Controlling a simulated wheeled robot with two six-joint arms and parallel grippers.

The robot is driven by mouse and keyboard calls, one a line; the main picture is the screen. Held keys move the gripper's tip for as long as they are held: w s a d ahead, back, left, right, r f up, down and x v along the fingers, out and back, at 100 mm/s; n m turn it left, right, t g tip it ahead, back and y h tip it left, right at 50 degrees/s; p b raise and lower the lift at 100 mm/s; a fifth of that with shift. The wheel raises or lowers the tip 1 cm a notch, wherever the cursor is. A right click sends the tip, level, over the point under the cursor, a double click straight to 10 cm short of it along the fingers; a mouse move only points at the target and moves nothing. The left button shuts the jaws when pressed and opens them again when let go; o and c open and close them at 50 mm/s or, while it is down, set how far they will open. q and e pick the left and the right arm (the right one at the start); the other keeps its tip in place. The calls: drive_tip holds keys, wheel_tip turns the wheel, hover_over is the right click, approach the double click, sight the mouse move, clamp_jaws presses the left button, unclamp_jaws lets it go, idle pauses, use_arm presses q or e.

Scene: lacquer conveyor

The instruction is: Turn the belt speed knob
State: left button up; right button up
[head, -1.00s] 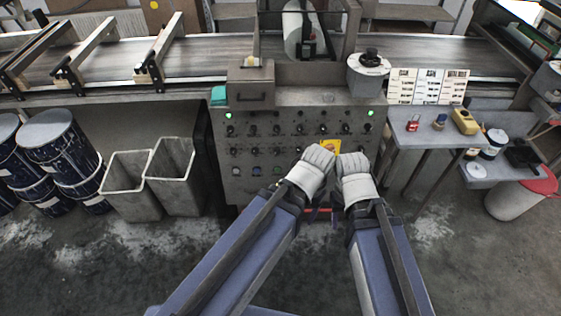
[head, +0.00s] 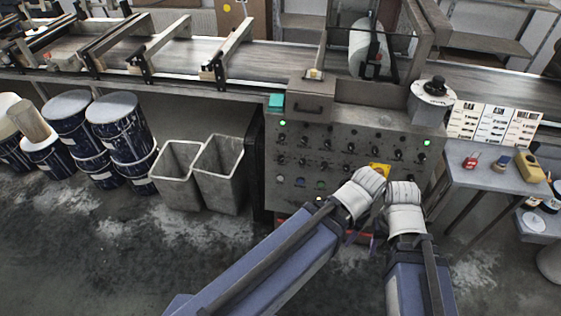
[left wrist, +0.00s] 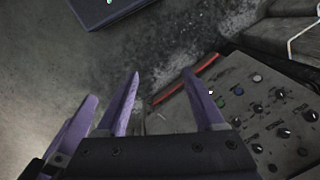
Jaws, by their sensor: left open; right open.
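The grey control panel (head: 330,150) stands in front of the belt, with rows of small black knobs and two green lamps. A larger black knob (head: 434,86) sits on a white round dial at the panel's top right. Labels are too small to read, so I cannot tell which knob is the belt speed one. My left gripper (left wrist: 160,74) is open and empty in the left wrist view, its purple fingers apart over the floor beside the panel's lower part. My right gripper (head: 404,192) is open, in front of the panel's lower right; its fingertips are hard to make out.
A side table (head: 490,180) with small items stands right of the panel. Grey bins (head: 218,172) and blue drums (head: 122,125) stand to the left. The conveyor belt (head: 270,60) runs behind. Floor in front of the bins is clear.

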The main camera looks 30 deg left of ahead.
use_arm(q)
drive_tip(key=w+a+f+m+t+y+b, duration=0.35)
drive_tip(key=w+a+f+t+b, duration=0.2)
drive_tip(key=w+a+b, duration=0.45)
drive_tip(key=w+a+f+m+t+y+b, duration=0.35)
drive_tip(key=w+a+f+b, duration=0.4)
drive_tip(key=a+b, duration=0.45)
drive_tip(key=m+t+h+b, duration=0.1)
drive_tip(key=m+t+b, duration=0.7)
drive_tip(key=m+b, duration=1.1)
approach(280, 160)
drive_tip(key=shift+r+n+b, duration=0.15)
drive_tip(key=shift+n+b, duration=0.15)
drive_tip(key=shift+b, duration=0.15)
drive_tip(key=shift+w, duration=0.15)
drive_tip(key=x, duration=0.7)
drive_tip(key=shift+w+a, duration=0.1)
drive_tip(key=shift+w, duration=0.3)
drive_tip(key=shift+s, duration=0.1)
